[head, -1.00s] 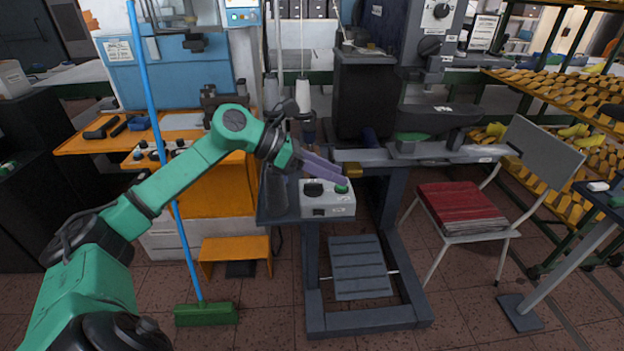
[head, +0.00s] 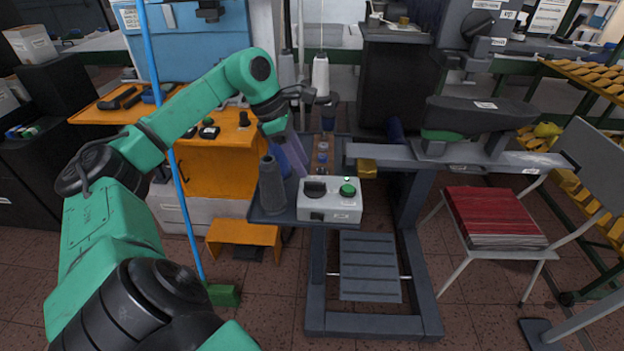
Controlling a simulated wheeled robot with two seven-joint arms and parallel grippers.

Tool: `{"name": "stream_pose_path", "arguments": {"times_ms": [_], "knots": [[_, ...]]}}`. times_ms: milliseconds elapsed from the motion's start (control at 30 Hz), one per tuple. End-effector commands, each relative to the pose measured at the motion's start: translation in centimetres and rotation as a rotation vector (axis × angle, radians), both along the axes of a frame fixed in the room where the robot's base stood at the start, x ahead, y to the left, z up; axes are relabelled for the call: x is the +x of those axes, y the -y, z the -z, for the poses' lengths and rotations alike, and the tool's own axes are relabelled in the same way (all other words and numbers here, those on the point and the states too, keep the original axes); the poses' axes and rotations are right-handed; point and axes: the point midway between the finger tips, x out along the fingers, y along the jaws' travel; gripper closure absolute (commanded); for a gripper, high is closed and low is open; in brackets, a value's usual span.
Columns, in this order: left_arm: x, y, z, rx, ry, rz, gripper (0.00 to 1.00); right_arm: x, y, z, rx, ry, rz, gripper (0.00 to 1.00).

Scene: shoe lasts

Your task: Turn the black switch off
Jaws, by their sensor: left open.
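The black switch (head: 315,188) is a dark rotary knob on the top left of a white control box (head: 332,211). A round green button (head: 348,189) sits to its right on the same box. The box stands on a dark shelf of the grey machine stand. I cannot tell the knob's exact setting. My left gripper (head: 293,160), with purple fingers pointing down, is open and empty. It hangs above and to the left of the box, apart from the switch. My right gripper is not in view.
A dark grey cone (head: 272,187) stands close left of the box, beneath my left gripper. Thread spools (head: 320,75) stand behind. An orange table (head: 200,150) with black tools is at left, crossed by a blue broom pole (head: 178,190). A chair holds red sheets (head: 492,216) at right.

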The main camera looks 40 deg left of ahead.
Motion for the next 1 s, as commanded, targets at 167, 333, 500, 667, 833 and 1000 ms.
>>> {"name": "stream_pose_path", "arguments": {"times_ms": [167,333,500,667,833,1000], "knots": [[1.0,1.3,3.6,-0.003,-0.001,0.000,0.56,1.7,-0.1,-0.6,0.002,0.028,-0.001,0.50],[1.4,1.8,5.3,-0.002,0.000,0.000,0.56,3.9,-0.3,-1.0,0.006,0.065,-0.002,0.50],[1.4,1.9,5.4,-0.002,0.001,0.000,0.56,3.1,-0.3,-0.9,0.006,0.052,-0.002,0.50],[1.4,1.8,5.4,-0.002,0.001,0.000,0.94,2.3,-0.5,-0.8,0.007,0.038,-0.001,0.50],[1.4,1.8,5.4,-0.001,0.002,0.000,1.00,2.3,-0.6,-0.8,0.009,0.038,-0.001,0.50],[1.4,1.8,5.4,0.000,0.002,-0.011,1.00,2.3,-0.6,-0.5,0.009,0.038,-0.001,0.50]]}}
